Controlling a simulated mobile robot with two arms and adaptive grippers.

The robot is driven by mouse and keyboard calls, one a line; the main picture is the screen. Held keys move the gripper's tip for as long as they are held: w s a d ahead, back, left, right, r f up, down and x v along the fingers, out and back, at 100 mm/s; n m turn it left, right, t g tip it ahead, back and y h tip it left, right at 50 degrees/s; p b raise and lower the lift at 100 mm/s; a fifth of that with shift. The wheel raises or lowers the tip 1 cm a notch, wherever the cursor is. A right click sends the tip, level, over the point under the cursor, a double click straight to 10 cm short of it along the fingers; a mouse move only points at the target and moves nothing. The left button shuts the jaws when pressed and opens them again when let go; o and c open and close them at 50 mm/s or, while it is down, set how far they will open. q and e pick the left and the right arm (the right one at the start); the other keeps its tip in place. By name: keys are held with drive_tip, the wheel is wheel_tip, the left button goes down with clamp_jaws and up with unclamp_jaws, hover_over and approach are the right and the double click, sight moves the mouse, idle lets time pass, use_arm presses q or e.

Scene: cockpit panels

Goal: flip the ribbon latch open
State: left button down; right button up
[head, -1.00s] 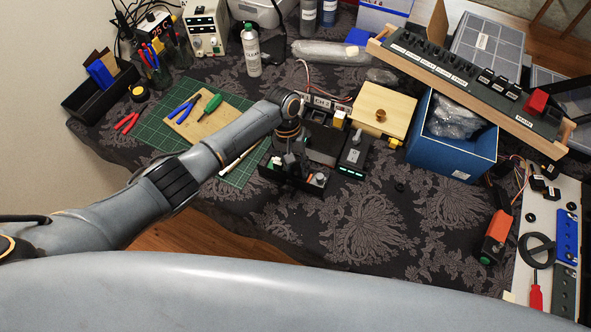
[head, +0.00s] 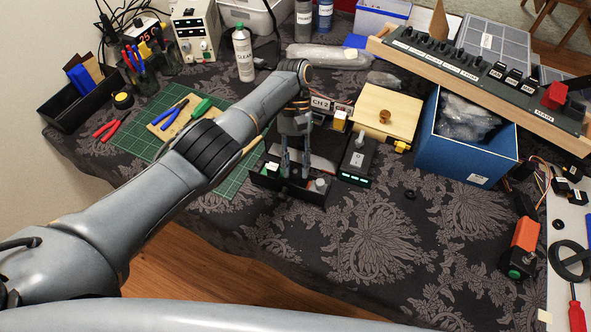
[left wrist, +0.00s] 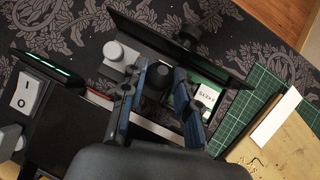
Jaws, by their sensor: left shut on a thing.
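My left gripper (head: 295,170) points down into a low black tray unit (head: 308,196) at the front of the table. In the left wrist view, the blue-grey fingers (left wrist: 158,80) stand on either side of a dark rounded part (left wrist: 157,84) and are shut on it. I cannot tell whether this part is the ribbon latch; the fingers hide much of it. A grey knob block (left wrist: 117,56) sits beside one finger. A small green board with a white label (left wrist: 207,96) sits beside the other. My right gripper is not in view.
A wooden box (head: 388,108) and a blue bin (head: 465,150) are further right. A green cutting mat (head: 232,184) lies left. The cloth in front is clear.

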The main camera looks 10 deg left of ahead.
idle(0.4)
use_arm(q)
drive_tip(key=c, duration=1.3)
unclamp_jaws()
drive_tip(key=shift+w+r, duration=0.2)
drive_tip(key=shift+r, duration=0.55)
drive_tip(key=r, duration=0.8)
drive_tip(key=shift+s+r, duration=0.2)
drive_tip(key=shift+r, duration=0.05)
drive_tip(key=shift+o, duration=0.4)
